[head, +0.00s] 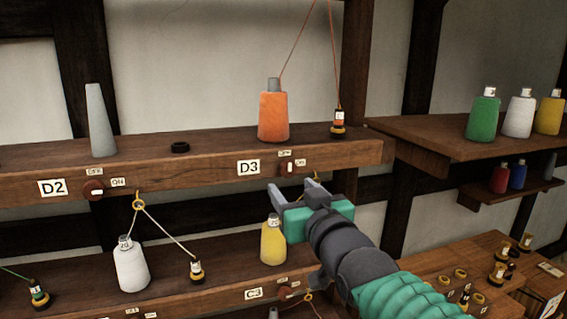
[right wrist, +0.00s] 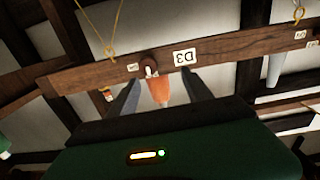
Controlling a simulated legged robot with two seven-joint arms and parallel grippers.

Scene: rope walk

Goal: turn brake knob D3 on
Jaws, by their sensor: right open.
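Brake knob D3 (head: 290,168) is a small dark red knob with a pale bar on the shelf's front edge, right of the D3 label (head: 248,167). An OFF label sits above it and an ON label to its right. The pale bar looks upright, towards OFF. My right gripper (head: 294,184) is open and empty, just below and in front of the knob, apart from it. In the right wrist view the knob (right wrist: 149,68) shows upside down beyond the two spread fingers (right wrist: 158,88), nearer the left one. My left gripper is not in view.
A yellow spool (head: 273,242) stands below, close left of my gripper. Knob D2 (head: 93,189) is at the left. Another shelf (head: 440,143) juts out at right.

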